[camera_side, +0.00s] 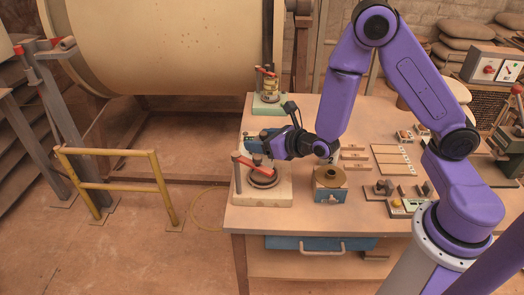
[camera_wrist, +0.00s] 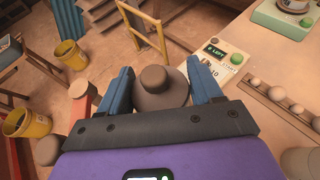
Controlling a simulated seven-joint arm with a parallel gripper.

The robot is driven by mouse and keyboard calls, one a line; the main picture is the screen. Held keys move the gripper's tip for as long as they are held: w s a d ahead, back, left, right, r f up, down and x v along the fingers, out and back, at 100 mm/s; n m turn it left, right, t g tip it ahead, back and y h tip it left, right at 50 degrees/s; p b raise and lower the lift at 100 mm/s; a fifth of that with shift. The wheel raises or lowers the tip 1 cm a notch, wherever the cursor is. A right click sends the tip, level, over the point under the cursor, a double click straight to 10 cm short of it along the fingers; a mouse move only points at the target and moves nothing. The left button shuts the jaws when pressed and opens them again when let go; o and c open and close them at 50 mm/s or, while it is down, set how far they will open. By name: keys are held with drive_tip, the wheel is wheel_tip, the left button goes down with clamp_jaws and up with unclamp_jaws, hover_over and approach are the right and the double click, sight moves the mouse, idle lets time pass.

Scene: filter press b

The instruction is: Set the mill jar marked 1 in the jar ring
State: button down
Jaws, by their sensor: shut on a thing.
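In the wrist view my gripper (camera_wrist: 160,82) has its two blue fingers on either side of a grey-brown round piece with a knob on top (camera_wrist: 154,78), and is shut on it. I take this piece for the mill jar; no number 1 is readable on it. In the side view my gripper (camera_side: 260,148) is low over a pale base (camera_side: 280,196) carrying a dark ring (camera_side: 263,181) and a red lever. The arm and lever crowd this spot, so I cannot tell whether the held piece touches the ring.
A green base with a stacked fixture (camera_side: 268,104) is at the back. A yellow rail (camera_side: 120,187) stands on the floor left of the table. Small racks fill the right side.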

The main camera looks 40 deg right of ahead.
drive_tip(key=shift+f, duration=1.7)
drive_tip(key=shift+f, duration=0.15)
drive_tip(key=shift+c, duration=0.9)
unclamp_jaws()
drive_tip(key=v, duration=1.2)
